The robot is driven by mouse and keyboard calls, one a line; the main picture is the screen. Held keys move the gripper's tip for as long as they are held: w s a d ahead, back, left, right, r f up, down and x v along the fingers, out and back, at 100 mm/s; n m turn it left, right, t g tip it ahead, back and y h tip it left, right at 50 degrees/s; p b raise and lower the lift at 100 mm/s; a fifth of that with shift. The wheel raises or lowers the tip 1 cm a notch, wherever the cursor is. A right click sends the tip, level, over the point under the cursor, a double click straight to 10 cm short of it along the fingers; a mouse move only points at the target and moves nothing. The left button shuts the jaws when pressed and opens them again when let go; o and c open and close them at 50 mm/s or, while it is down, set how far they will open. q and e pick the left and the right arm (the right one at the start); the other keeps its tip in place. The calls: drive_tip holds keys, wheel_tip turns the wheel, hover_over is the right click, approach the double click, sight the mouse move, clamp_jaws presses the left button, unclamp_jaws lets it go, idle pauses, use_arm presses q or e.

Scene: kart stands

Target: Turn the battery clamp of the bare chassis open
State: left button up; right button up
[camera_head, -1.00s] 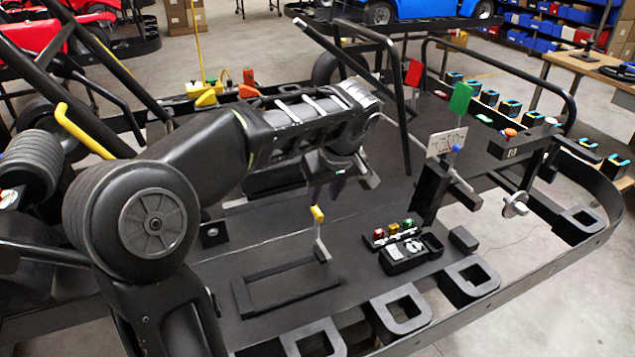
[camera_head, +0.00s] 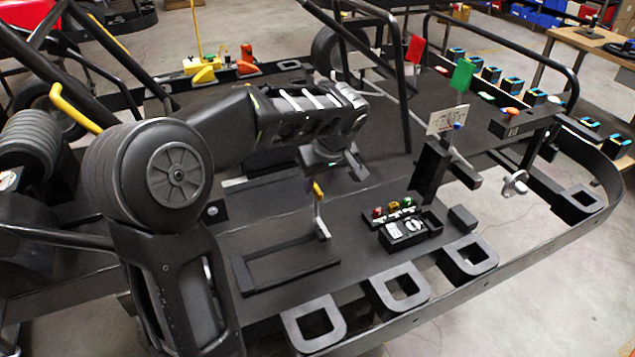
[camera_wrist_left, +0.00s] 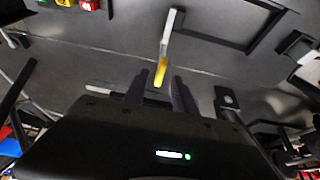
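The battery clamp is a pale upright lever (camera_head: 320,213) with a yellow tip, at the right end of a flat black frame (camera_head: 275,283) on the chassis deck. My left gripper (camera_head: 330,176) is close to the yellow tip in the head view; its fingers are hard to make out there. In the left wrist view my left gripper (camera_wrist_left: 160,90) has its two dark fingers apart, and the yellow lever tip (camera_wrist_left: 161,70) appears in line with the gap. Whether the fingers touch it cannot be told. My right gripper is not in view.
A black box with red, yellow and green blocks (camera_head: 408,220) is right of the lever. A post with a white plate (camera_head: 445,119) stands behind it. Black tube bars (camera_head: 395,75) rise behind my left gripper. The deck around the lever is mostly bare.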

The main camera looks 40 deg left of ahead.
use_arm(q)
drive_tip(key=shift+x, duration=0.9)
drive_tip(key=shift+c, duration=0.4)
clamp_jaws()
idle(0.4)
